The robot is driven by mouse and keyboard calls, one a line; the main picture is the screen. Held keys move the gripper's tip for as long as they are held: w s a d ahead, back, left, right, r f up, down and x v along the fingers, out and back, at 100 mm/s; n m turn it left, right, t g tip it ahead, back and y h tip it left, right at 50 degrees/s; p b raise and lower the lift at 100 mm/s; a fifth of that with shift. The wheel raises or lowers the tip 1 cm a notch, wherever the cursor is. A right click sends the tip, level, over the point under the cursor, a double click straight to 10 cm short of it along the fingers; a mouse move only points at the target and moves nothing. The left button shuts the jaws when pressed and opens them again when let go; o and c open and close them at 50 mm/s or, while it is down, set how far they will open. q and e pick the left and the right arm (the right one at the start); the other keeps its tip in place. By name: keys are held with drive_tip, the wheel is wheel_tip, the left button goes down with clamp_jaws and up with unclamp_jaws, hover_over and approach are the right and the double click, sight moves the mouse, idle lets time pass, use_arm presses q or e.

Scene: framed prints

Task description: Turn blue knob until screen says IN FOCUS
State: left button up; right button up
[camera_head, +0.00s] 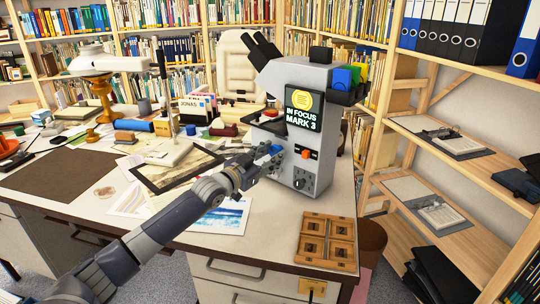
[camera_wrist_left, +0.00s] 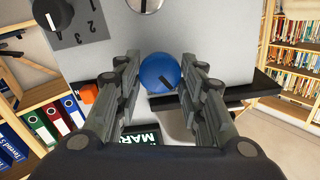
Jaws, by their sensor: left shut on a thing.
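The microscope (camera_head: 317,76) is a grey device on the desk. Its screen (camera_head: 304,108) reads "IN FOCUS MARK 3" under a yellow symbol. The blue knob (camera_wrist_left: 160,73) is round, with a dark line on its face, and sits between the fingers of my left gripper (camera_wrist_left: 158,85). In the head view my left gripper (camera_head: 262,157) reaches the lower left side of the microscope, shut on the blue knob, which it largely covers there. My right gripper is out of view.
An orange control (camera_head: 305,154) and a numbered grey dial (camera_head: 300,183) sit beside the blue knob. A wooden tray (camera_head: 327,241) lies at the desk's front right. Framed prints (camera_head: 180,166), papers and small items crowd the desk left of the microscope. Bookshelves stand behind and right.

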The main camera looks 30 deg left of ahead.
use_arm(q)
drive_tip(key=o, duration=1.1)
drive_tip(key=shift+s+f, duration=0.1)
drive_tip(key=shift+s, duration=0.45)
drive_tip(key=shift+s+a, duration=0.2)
drive_tip(key=shift+s, duration=1.6)
drive_tip(key=shift+s+a, duration=0.15)
drive_tip(key=shift+s, duration=1.7)
drive_tip(key=shift+s+a, duration=0.2)
drive_tip(key=shift+s, duration=1.6)
